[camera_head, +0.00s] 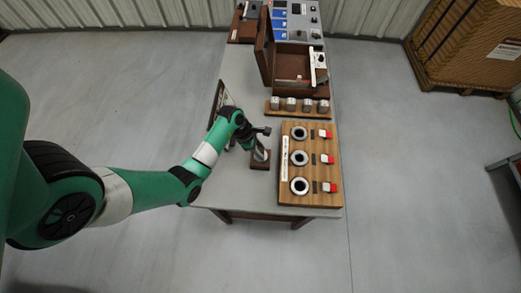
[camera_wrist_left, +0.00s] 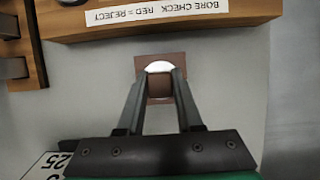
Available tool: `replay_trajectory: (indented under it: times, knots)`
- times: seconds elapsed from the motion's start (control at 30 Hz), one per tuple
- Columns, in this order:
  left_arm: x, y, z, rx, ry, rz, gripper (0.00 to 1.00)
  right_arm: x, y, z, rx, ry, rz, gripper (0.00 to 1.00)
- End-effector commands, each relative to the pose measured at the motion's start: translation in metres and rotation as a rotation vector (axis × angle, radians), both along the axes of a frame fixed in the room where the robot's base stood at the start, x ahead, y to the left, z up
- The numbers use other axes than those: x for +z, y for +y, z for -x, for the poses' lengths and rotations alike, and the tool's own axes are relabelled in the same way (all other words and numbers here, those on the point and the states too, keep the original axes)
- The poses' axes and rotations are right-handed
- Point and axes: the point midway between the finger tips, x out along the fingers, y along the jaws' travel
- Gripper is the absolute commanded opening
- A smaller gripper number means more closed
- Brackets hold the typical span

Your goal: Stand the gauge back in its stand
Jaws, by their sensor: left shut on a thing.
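My left gripper (camera_head: 260,154) is over the near left part of the table, just above a small brown stand (camera_head: 259,165). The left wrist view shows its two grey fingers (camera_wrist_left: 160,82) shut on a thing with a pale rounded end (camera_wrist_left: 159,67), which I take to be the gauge. The stand's square brown plate (camera_wrist_left: 174,58) lies directly behind the fingertips there. The gauge is mostly hidden by the fingers, and I cannot tell whether it touches the stand. My right gripper is in neither view.
Right of the stand is a wooden bore-check board (camera_head: 310,194) with several rings and red-ended pieces. Beyond it stand a rack of metal cylinders (camera_head: 299,112) and an open brown case (camera_head: 289,88). An upright framed card (camera_head: 217,101) stands at the left edge.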

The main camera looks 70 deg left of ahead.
Motion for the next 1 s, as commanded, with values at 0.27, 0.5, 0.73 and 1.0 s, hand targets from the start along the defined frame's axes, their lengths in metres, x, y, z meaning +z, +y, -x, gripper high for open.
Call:
replay_trajectory:
  times: [0.27,0.5,0.73,1.0]
  knots:
    - [-0.004,0.0002,-0.0004,0.0,-0.001,0.0,0.0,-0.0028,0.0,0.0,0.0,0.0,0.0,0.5]
    - [-0.0076,0.0001,-0.0003,0.0,-0.001,0.0,0.0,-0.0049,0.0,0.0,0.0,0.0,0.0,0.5]
    - [-0.008,0.0001,-0.0003,0.0,-0.001,0.0,0.64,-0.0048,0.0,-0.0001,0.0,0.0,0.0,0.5]
    - [-0.0089,-0.0003,0.0004,0.0,0.001,0.0,0.73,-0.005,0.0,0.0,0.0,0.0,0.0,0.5]
